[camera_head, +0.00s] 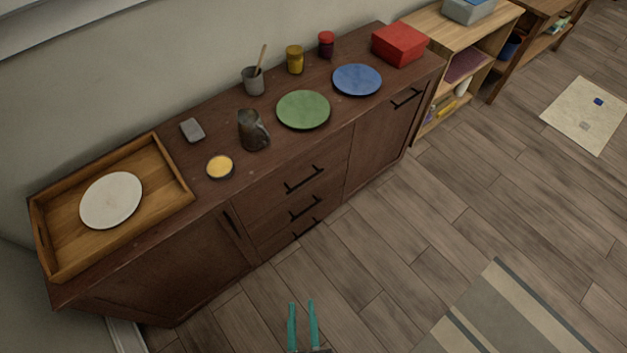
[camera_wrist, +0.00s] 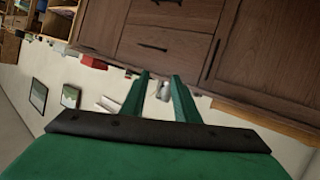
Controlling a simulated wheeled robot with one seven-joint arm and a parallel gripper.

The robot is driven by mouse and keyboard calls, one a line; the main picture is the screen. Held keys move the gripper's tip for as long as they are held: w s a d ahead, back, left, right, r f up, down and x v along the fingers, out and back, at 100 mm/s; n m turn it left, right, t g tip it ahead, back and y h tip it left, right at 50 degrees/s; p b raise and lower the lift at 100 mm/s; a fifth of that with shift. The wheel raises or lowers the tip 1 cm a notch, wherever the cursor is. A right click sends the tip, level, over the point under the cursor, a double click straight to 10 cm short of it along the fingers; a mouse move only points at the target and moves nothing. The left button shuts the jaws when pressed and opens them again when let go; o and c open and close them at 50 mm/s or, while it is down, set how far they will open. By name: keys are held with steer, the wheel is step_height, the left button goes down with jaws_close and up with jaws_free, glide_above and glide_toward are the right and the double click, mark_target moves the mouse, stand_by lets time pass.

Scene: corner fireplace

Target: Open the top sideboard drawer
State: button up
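The dark brown sideboard (camera_head: 205,235) stands along the wall in the head view. Its middle column holds a stack of drawers. The top drawer (camera_head: 315,165) is closed and has a black bar handle (camera_head: 304,180). Two lower drawer handles (camera_head: 305,208) show beneath it. My gripper (camera_head: 301,304) has two teal fingers, spread apart with nothing between them. It is over the floor in front of the sideboard, apart from the drawers. In the wrist view the drawer fronts (camera_wrist: 165,20) appear upside down beyond my open fingers (camera_wrist: 160,80).
On the sideboard top are a wooden tray (camera_head: 42,235) with a white plate (camera_head: 111,200), a pitcher (camera_head: 252,130), a green plate (camera_head: 303,110), a blue plate (camera_head: 357,79) and a red box (camera_head: 399,44). A striped rug (camera_head: 515,310) lies right. Floor before the drawers is clear.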

steer(key=w+a+f+n+g, duration=0.25)
steer(key=w+f+n, duration=0.45)
steer(key=f, duration=0.7)
steer(key=n+t+h, duration=0.1)
steer(key=n+h, duration=0.7)
steer(key=h, duration=0.1)
glide_toward(306, 180)
steer(key=x, duration=1)
steer(key=shift+d+f, duration=0.1)
steer(key=shift+f, duration=0.2)
jaws_close()
